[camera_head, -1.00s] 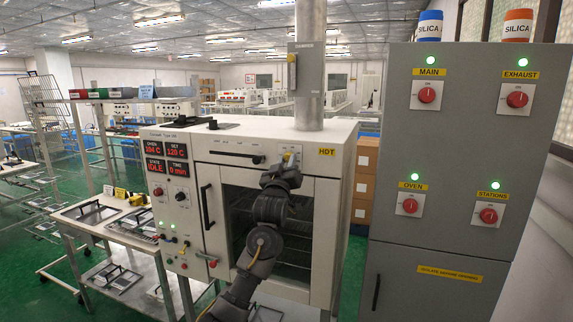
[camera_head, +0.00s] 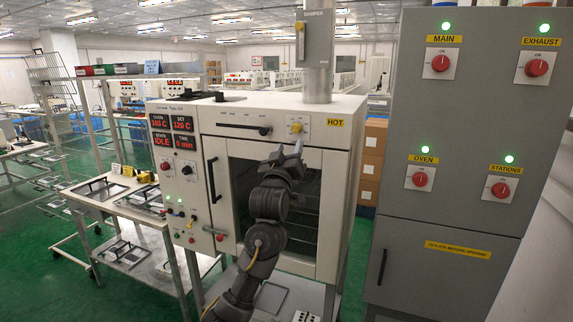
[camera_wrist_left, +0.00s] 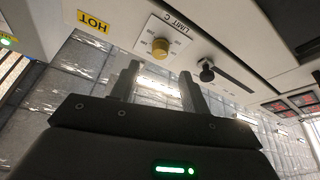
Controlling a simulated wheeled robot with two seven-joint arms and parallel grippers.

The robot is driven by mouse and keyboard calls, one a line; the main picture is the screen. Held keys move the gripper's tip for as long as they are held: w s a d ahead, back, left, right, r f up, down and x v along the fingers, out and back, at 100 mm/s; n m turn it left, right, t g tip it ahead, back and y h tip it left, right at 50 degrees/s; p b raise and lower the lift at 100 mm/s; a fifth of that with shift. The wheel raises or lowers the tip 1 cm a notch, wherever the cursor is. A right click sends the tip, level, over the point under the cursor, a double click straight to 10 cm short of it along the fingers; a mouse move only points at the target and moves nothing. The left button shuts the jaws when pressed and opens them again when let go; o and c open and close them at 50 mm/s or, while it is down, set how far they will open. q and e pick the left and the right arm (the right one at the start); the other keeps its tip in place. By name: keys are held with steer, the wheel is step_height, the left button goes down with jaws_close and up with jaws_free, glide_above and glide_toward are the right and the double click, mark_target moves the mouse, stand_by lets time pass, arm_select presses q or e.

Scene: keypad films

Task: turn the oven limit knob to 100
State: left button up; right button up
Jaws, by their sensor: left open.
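The oven limit knob (camera_head: 297,127) is a small yellow knob on a pale dial plate, high on the oven front beside the yellow HOT label. It also shows in the left wrist view (camera_wrist_left: 160,47), on a plate marked LIMIT C. The plate's numbers and the knob's pointer are too small to read. My left gripper (camera_head: 288,150) is in front of the oven door, just below the knob. In the wrist view its two fingers (camera_wrist_left: 160,75) are apart and empty, with the knob beyond their tips and roughly between them. My right gripper is not in view.
A black handle (camera_head: 240,128) is left of the knob. The oven's red displays (camera_head: 172,134) appear to read 103 C, 120 C, IDLE and 0 min. A grey switch cabinet (camera_head: 450,200) with red knobs and green lights stands to the right. A steel duct (camera_head: 319,60) rises from the oven top.

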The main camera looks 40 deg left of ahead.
arm_select(q)
steer(key=v, duration=0.3)
steer(key=shift+s+b, duration=0.15)
steer(key=shift+b, duration=0.2)
